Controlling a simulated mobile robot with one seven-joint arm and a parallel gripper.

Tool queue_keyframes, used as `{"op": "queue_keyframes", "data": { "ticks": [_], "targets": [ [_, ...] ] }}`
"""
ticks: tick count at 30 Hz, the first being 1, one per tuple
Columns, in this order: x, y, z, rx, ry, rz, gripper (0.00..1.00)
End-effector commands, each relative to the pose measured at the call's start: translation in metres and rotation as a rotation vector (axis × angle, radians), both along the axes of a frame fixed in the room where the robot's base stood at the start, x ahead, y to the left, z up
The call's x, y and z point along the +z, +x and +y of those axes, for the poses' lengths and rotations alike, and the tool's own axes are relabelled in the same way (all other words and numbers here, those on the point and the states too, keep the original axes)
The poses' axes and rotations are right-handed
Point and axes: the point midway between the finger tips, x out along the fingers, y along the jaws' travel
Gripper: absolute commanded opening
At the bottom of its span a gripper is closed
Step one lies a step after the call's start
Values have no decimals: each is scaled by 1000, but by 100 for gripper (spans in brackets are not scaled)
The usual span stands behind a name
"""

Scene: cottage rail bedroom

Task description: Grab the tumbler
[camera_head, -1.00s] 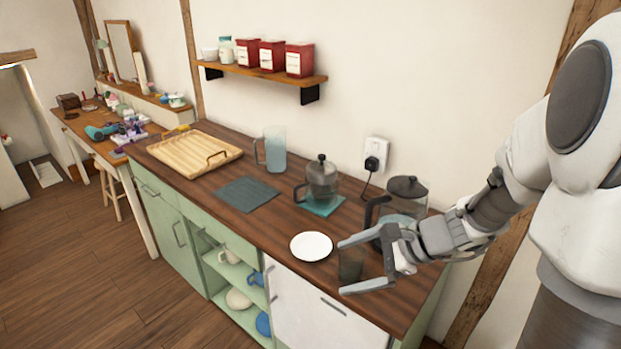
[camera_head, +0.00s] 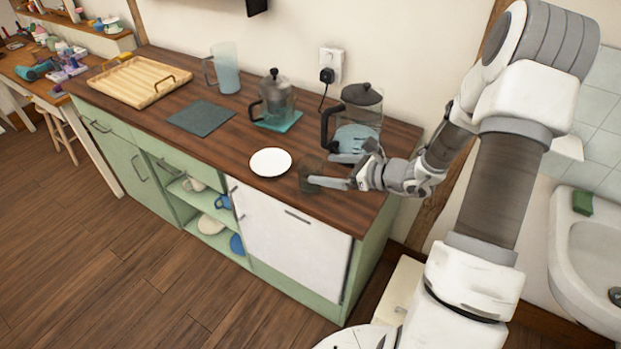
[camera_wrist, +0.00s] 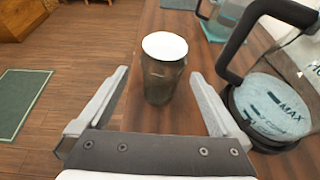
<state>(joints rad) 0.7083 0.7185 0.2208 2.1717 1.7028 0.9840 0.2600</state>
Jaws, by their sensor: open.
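The tumbler, a dark, smoky see-through glass (camera_head: 309,172), stands upright on the wooden counter, right of the white plate. In the wrist view the tumbler (camera_wrist: 163,80) shows between my two fingers, with clear gaps on both sides. My gripper (camera_head: 328,170) is open and low over the counter, coming from the right. The near fingertip overlaps the tumbler's lower part in the head view. My gripper also shows in the wrist view (camera_wrist: 160,74), empty. I cannot tell exactly how deep the tumbler sits between the fingers.
A kettle (camera_head: 361,112) stands close behind my gripper; it fills the right of the wrist view (camera_wrist: 272,103). The white plate (camera_head: 270,162) lies left of the tumbler. A French press (camera_head: 277,98), blue pitcher (camera_head: 226,70) and wooden tray (camera_head: 112,80) stand farther left. The counter's front edge is near.

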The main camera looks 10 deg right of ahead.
Motion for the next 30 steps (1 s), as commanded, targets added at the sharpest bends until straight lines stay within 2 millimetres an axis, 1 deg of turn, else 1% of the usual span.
{"op": "queue_keyframes", "data": {
  "ticks": [1, 3, 6, 11, 14, 18, 21, 24, 30],
  "targets": [
    [-5, 7, 8, 2, 2, 1, 100],
    [-9, 15, 15, 3, 1, 1, 100],
    [-13, 23, 22, 1, 0, 1, 100],
    [-17, 29, 27, 1, -1, 0, 100],
    [-20, 38, 34, 2, 1, 1, 100],
    [-29, 55, 47, 2, 0, 0, 100],
    [-33, 62, 53, 2, -1, 1, 100],
    [-35, 65, 56, -1, -2, 0, 100],
    [-35, 65, 56, -1, -2, 0, 100]
  ]
}}
